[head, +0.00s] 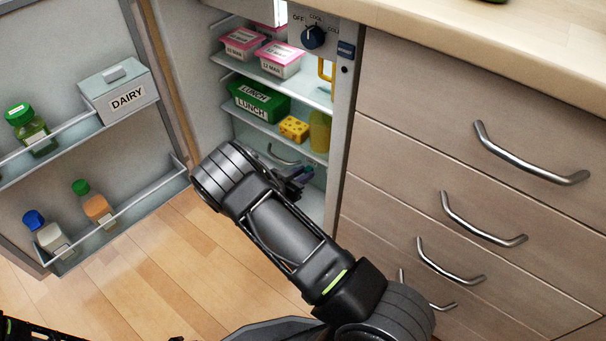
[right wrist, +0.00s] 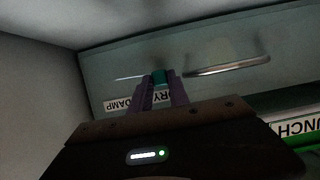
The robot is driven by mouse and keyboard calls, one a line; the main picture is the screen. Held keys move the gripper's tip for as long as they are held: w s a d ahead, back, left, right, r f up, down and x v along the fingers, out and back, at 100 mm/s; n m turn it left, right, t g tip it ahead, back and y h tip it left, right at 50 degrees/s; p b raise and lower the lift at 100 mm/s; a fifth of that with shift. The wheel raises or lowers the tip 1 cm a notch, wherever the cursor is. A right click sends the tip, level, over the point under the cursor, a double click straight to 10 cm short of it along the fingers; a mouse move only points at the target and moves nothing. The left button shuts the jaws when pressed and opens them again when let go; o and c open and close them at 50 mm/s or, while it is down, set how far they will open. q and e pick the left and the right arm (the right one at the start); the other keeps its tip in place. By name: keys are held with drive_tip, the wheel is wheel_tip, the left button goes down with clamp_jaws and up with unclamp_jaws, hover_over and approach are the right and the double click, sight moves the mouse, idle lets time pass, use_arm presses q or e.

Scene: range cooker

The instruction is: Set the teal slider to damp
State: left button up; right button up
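The teal slider (right wrist: 159,77) is on the front of the drawer low in the fridge. In the right wrist view, it sits between the two purple fingers of my right gripper (right wrist: 160,80), which look closed against its sides. The picture there is upside down; DAMP (right wrist: 117,103) is on the left, and a label ending in RY (right wrist: 160,98) is partly hidden behind the fingers. In the head view, the right gripper (head: 299,176) is a small dark shape inside the fridge, and the slider cannot be made out clearly.
The fridge door (head: 70,90) stands open at left, with bottles and a DAIRY box (head: 118,95). Shelves above the gripper hold a green LUNCH box (head: 258,101) and cheese (head: 294,127). A drawer handle (right wrist: 228,66) is beside the slider. Kitchen drawers (head: 400,170) stand at right.

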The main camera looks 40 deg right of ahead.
clamp_jaws()
idle(0.8)
drive_tip(key=shift+s, duration=0.1)
